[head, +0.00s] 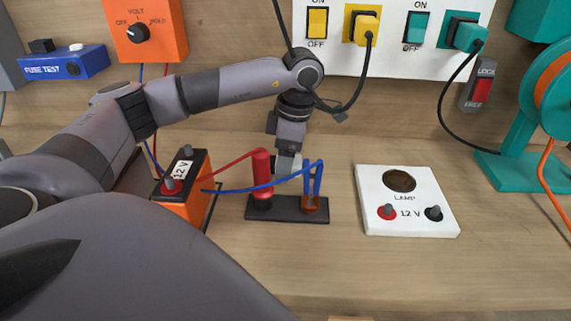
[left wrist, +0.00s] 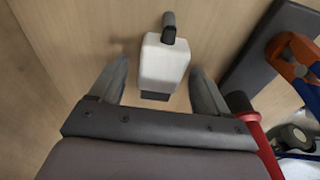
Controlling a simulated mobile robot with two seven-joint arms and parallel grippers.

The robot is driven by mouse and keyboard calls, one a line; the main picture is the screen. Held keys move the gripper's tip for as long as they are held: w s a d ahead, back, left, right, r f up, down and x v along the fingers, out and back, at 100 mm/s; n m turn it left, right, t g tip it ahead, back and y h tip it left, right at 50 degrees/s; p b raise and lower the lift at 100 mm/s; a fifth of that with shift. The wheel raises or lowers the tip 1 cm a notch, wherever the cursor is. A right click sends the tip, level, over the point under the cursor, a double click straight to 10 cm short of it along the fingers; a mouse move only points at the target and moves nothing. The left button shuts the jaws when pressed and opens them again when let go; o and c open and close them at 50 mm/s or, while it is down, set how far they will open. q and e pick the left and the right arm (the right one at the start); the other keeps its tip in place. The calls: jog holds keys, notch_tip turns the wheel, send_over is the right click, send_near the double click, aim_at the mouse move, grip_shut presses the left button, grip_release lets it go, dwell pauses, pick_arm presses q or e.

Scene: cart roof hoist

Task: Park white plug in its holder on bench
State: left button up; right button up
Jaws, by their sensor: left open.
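The white plug (left wrist: 165,62) sits between the two fingers of my left gripper (left wrist: 158,85) in the left wrist view, with a gap on each side. A dark cable end leaves its far end, and a dark part shows at its near end. In the head view my open left gripper (head: 288,140) points down just behind the dark stand, and a bit of the white plug (head: 284,165) shows below it, partly hidden by the red handle and blue lead. I cannot make out the plug's holder. My right gripper is not in view.
The dark stand (head: 285,208) with red and blue lead clips is close in front of the gripper. An orange 12 V battery (head: 186,190) is left and a white lamp board (head: 405,200) right. A switch panel (head: 390,35) is behind. The front bench is clear.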

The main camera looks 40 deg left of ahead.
pick_arm(q)
jog(key=c, duration=1.1)
jog(key=shift+c, duration=0.5)
jog(key=shift+r, duration=0.15)
